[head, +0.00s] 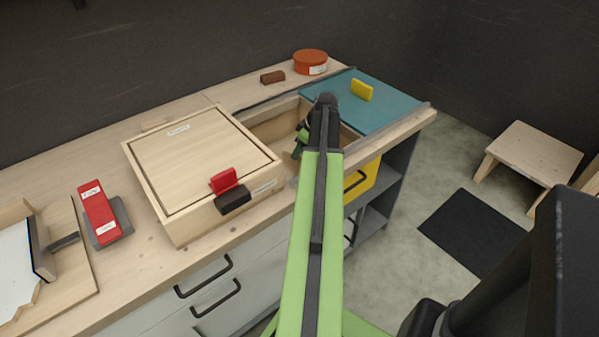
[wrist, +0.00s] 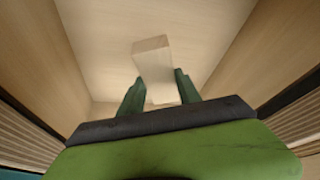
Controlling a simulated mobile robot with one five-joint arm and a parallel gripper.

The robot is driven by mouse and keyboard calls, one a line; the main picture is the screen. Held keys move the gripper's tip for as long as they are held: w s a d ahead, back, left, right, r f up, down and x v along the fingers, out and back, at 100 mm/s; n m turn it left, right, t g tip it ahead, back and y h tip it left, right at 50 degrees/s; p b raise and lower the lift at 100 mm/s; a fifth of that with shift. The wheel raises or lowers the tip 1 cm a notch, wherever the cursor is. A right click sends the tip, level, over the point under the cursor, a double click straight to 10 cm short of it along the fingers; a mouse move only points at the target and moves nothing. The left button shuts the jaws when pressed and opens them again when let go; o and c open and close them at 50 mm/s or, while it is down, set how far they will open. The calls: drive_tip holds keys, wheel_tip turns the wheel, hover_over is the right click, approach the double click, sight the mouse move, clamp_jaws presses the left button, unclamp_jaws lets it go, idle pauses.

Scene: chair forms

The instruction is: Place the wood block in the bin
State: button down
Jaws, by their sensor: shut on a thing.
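The wood block (wrist: 152,62) is pale and shows between the two green fingers of my gripper (wrist: 160,93) in the wrist view. The gripper is shut on it. Pale wooden walls of the bin (wrist: 225,55) rise on both sides of the block in the wrist view. In the head view my gripper (head: 301,138) reaches down into the open wooden bin (head: 272,128) set in the counter. My arm covers part of that opening, and the block is hidden there. I cannot tell whether the block touches the bin's floor.
A lidded wooden box (head: 195,160) with a red clip (head: 223,180) stands left of the bin. A teal panel (head: 385,103) bearing a yellow piece (head: 362,90) lies right of it. A brown block (head: 272,77) and an orange tin (head: 310,62) sit behind.

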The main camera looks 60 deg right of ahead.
drive_tip(key=shift+f+b, duration=2.7)
drive_tip(key=shift+f, duration=0.85)
drive_tip(key=c, duration=0.8)
unclamp_jaws()
drive_tip(key=shift+r, duration=0.1)
drive_tip(key=shift+c, duration=0.2)
drive_tip(key=shift+r+p, duration=0.35)
drive_tip(key=shift+p, duration=0.05)
drive_tip(key=p+v, duration=1)
drive_tip(key=v, duration=0.1)
drive_tip(key=shift+r, duration=0.2)
drive_tip(key=shift+s+r+p, duration=0.1)
drive_tip(key=shift+r+p, duration=0.1)
drive_tip(key=shift+p, duration=0.3)
drive_tip(key=shift+f, duration=0.1)
